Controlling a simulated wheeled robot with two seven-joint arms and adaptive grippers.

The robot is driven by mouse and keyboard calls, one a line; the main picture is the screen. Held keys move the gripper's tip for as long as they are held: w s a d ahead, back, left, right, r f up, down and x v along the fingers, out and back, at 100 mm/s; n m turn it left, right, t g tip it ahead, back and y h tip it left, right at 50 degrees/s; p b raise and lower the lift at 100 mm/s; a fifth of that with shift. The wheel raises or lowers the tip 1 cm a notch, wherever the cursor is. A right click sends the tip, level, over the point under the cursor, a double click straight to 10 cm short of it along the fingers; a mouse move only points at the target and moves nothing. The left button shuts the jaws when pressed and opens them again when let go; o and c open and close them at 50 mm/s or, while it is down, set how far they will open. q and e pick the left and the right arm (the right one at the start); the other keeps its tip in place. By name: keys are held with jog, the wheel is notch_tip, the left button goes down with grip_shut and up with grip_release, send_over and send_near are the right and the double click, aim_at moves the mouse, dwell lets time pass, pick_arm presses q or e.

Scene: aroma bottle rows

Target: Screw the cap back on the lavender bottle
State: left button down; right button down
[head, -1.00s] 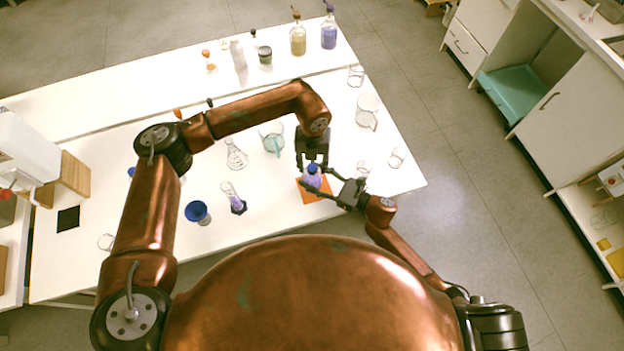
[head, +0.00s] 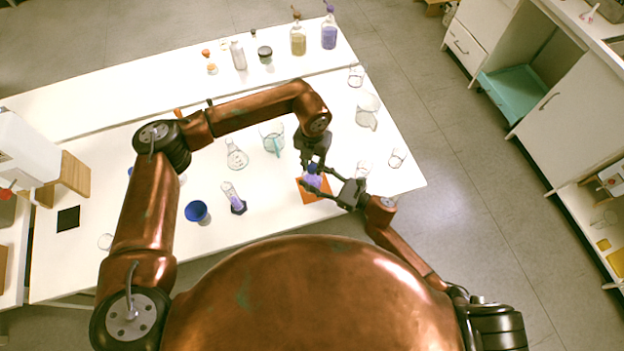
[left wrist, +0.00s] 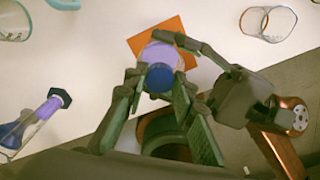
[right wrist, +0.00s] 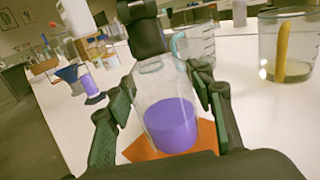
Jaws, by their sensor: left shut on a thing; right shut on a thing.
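The lavender bottle (head: 314,182) is clear glass with purple liquid and stands upright over the orange mat (head: 306,197). It fills the middle of the right wrist view (right wrist: 170,120). The blue cap (head: 313,169) is at the bottle's top; it also shows in the left wrist view (left wrist: 160,78). How far it is threaded cannot be seen. My left gripper (head: 316,168) comes down from above and is shut on the cap. My right gripper (head: 317,187) comes in from the right, shut around the bottle's body with a finger on each side (right wrist: 165,100).
Clear beakers (head: 366,118) stand right of the grippers, near the table's right edge. Taller bottles (head: 298,40) stand on the back strip.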

pick_arm(q)
jog(key=m, duration=1.4)
jog(key=c, duration=1.5)
grip_release()
jog(key=shift+c, duration=0.2)
notch_tip(320, 180, up, 12)
pick_arm(e)
jog(key=c, duration=0.9)
grip_release()
jog(key=shift+o, duration=0.2)
